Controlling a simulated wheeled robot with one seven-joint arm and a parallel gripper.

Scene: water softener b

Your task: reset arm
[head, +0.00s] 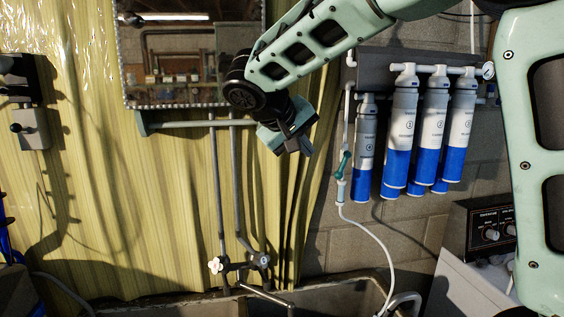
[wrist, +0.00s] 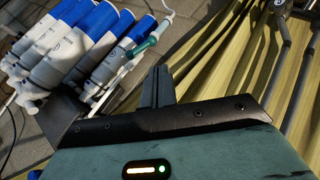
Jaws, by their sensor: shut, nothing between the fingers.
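My gripper (head: 304,146) hangs at the end of my pale green arm in the upper middle of the head view. It is in front of the striped yellow curtain, to the left of the water filter cartridges. In the wrist view my gripper's fingers (wrist: 158,88) are together, with nothing between them. The blue and white filter cartridges (head: 430,130) are mounted on the wall to the right of my gripper and also show at upper left in the wrist view (wrist: 85,45). A teal-handled valve (head: 343,165) on a white hose is just right of and below my gripper.
A mirror (head: 185,60) hangs behind my arm at the upper left. Pipes with taps (head: 238,264) run down to a sink (head: 335,296) below. A box with knobs (head: 484,228) stands at lower right. The space under my gripper above the sink looks clear.

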